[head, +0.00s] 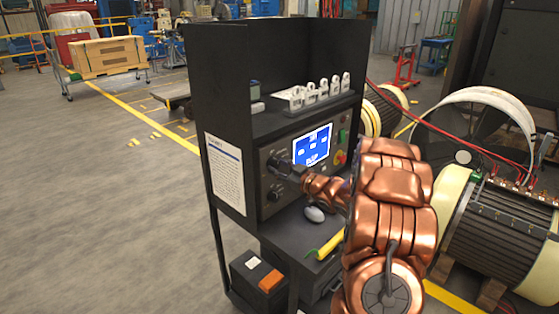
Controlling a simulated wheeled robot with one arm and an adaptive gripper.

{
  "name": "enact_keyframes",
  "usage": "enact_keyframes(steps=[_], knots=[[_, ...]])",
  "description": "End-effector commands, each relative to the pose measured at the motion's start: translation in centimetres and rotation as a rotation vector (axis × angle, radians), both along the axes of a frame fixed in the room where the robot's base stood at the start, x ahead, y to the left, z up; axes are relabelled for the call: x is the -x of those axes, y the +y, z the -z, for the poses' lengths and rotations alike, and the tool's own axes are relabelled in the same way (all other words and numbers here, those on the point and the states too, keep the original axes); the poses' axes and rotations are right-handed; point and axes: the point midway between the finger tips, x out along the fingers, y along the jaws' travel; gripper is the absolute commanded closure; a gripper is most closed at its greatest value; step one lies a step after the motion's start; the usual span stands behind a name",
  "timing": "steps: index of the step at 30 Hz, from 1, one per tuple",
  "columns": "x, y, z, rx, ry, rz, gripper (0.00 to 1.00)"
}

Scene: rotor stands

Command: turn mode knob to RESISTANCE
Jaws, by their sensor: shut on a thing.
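The test cabinet (263,208) stands in the middle, with a dark control panel and a lit blue screen (312,147). My gripper (280,168) reaches the panel's left part, at the upper of two knob positions. It is shut on the mode knob there, which is mostly hidden behind the fingers. A second dark knob (275,192) sits just below, apart from the gripper. The knob's pointer and its labels are too small and covered to read. The screen text is too small to read surely. My copper-coloured arm covers the panel's lower right.
A grey mouse (314,214) and a yellow tool (328,246) lie on the shelf below the panel. A row of white clamps (318,92) stands on top. A red button (339,158) is right of the screen. Large rotors (500,235) with red cables stand right. The floor at left is free.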

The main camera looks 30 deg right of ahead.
Motion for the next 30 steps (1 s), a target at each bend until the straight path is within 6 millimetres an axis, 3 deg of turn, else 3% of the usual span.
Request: enact_keyframes(steps=[12, 30], knots=[[0.01, 0.06, -0.2, -0.236, 0.056, -0.001, 0.96], [0.0, 0.06, 0.04, -0.288, 0.068, -0.002, 0.96]])
